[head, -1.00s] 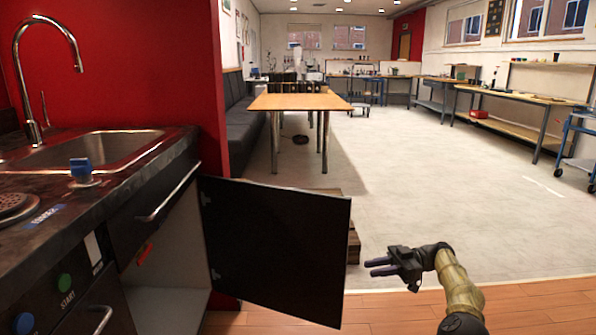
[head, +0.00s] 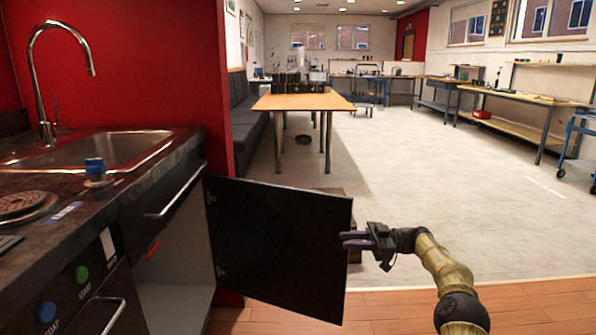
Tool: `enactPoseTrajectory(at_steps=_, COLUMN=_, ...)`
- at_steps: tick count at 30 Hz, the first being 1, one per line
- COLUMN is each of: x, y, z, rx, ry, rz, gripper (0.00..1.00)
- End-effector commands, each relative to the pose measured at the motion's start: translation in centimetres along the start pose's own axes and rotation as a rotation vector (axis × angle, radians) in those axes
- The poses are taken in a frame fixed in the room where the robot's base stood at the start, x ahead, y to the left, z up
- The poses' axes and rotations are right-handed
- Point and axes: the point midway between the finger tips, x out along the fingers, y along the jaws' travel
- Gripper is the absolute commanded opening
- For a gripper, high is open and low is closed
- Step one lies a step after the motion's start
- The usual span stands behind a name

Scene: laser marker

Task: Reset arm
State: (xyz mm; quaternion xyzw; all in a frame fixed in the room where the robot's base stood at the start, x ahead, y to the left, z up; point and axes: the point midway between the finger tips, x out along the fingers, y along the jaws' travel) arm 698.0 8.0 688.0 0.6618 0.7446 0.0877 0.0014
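My gripper (head: 345,240) is at the lower middle right of the head view, at the end of my arm (head: 440,265). Its two dark fingers point left, with a narrow gap between them, and nothing shows held in them. The fingertips lie close to the right edge of the open black cabinet door (head: 275,240) in the picture; I cannot tell whether they touch it.
A dark counter with a metal sink (head: 105,150) and a blue-topped knob (head: 96,172) stands at left. Below it is an open cabinet (head: 178,290). A wooden table (head: 300,101) and dark sofa (head: 250,125) stand farther back. The pale floor (head: 480,200) at right is clear.

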Motion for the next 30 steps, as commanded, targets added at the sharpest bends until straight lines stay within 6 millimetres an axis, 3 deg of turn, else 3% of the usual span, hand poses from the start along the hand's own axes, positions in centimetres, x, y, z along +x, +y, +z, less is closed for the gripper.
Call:
enactPoseTrajectory(at_steps=9, x=11.6, y=5.2, z=-7.8, rx=-0.064, ry=0.075, rz=0.225, gripper=0.25)
enactPoseTrajectory(at_steps=15, x=15.7, y=7.8, z=-10.1, rx=-0.04, ry=0.017, rz=0.492, gripper=0.25)
enactPoseTrajectory(at_steps=18, x=16.3, y=8.3, z=-10.3, rx=-0.01, ry=-0.052, rz=0.636, gripper=0.25)
enactPoseTrajectory(at_steps=23, x=15.4, y=7.6, z=-9.5, rx=0.061, ry=-0.212, rz=0.87, gripper=0.25)
enactPoseTrajectory(at_steps=26, x=13.8, y=5.9, z=-8.6, rx=0.122, ry=-0.338, rz=1.009, gripper=0.25)
enactPoseTrajectory(at_steps=30, x=10.7, y=1.6, z=-7.0, rx=0.235, ry=-0.532, rz=1.186, gripper=0.25)
